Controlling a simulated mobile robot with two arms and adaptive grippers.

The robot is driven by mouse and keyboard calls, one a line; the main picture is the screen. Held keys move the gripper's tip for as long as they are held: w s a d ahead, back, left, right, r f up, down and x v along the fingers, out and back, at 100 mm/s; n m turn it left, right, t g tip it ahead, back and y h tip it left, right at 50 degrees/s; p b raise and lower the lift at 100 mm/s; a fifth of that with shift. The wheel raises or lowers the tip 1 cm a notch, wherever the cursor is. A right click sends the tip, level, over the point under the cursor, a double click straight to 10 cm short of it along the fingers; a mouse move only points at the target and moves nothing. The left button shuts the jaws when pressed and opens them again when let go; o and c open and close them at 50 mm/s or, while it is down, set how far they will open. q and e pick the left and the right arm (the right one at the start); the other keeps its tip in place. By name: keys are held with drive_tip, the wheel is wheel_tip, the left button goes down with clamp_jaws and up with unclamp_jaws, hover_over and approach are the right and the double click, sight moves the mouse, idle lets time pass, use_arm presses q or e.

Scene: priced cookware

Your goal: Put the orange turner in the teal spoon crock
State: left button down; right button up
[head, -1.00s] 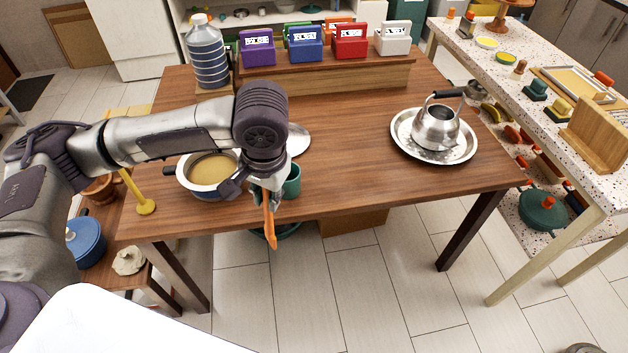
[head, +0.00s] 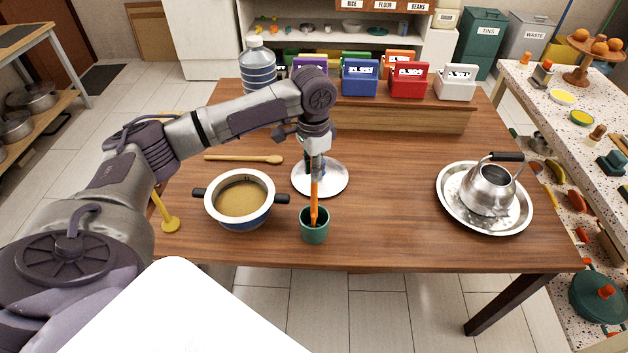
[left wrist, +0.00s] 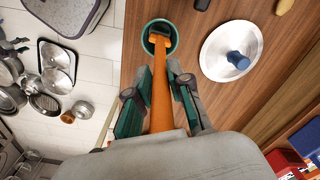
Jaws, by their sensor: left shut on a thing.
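The orange turner (head: 315,200) is held nearly upright, its lower end at the mouth of the teal spoon crock (head: 314,232). The crock stands upright near the table's front edge. In the left wrist view the turner (left wrist: 161,90) runs from between the fingers to the crock's opening (left wrist: 151,27), its far end within the rim's outline. I cannot tell how deep it reaches. My left gripper (head: 315,160) is shut on the turner above the crock; its fingers also flank it in the left wrist view (left wrist: 158,85). My right gripper is not in view.
A pot (head: 240,205) stands left of the crock. A silver lid (head: 334,185) lies just behind it, and a wooden spoon (head: 240,158) lies farther back. A kettle (head: 490,190) on a tray (head: 456,215) is at right. The table between crock and tray is clear.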

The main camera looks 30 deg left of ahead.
use_arm(q)
wheel_tip(320, 180, down, 4)
drive_tip(key=shift+r+p, duration=0.1)
drive_tip(key=shift+p, duration=0.25)
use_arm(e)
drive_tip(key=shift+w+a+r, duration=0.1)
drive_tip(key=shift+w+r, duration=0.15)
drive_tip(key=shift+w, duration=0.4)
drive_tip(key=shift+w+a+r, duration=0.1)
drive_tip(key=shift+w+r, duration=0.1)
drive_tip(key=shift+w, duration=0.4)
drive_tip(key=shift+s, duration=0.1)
use_arm(q)
drive_tip(key=c, duration=1.1)
unclamp_jaws()
drive_tip(key=shift+w, duration=0.1)
drive_tip(key=shift+o, duration=0.2)
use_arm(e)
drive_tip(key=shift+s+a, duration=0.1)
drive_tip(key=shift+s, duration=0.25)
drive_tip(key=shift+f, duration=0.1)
